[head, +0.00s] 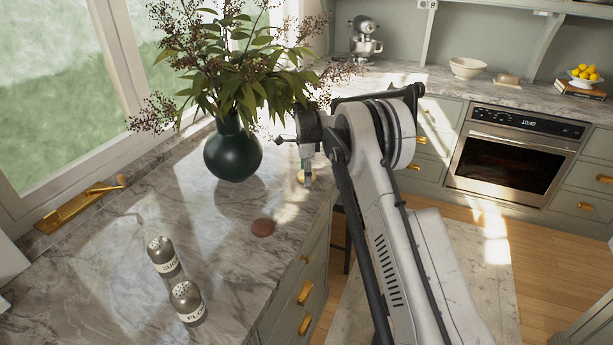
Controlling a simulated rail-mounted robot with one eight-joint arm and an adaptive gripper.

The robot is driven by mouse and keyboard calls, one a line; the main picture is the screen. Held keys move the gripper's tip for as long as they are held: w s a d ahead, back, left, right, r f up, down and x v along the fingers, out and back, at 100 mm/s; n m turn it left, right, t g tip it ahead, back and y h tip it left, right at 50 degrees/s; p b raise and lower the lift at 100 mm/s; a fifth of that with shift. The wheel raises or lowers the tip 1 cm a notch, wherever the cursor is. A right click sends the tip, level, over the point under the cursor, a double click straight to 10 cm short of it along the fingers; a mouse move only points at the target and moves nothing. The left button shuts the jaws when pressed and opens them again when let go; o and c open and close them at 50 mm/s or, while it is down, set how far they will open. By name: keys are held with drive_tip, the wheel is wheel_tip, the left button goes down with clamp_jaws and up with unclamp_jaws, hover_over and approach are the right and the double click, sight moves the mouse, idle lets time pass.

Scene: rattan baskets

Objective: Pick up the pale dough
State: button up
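A small pale, yellowish piece, which looks like the pale dough (300,177), is on the marble counter near its right edge, partly hidden by my gripper. My gripper (308,179) points down at the end of my arm, right at this pale piece. The fingers overlap it in the picture; I cannot tell whether they touch it, or whether they are open or shut. A round, flat brown piece (263,227), perhaps darker dough, lies on the counter nearer to me and to the left.
A dark green vase (232,150) with leafy branches stands close left of my gripper, its foliage reaching above it. Two labelled shakers, one (163,256) behind the other (187,302), stand nearer. Open marble (215,215) lies between. The counter drops off at right.

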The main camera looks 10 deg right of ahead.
drive_tip(key=shift+c, duration=0.5)
drive_tip(key=c, duration=0.7)
drive_tip(key=shift+r, duration=0.1)
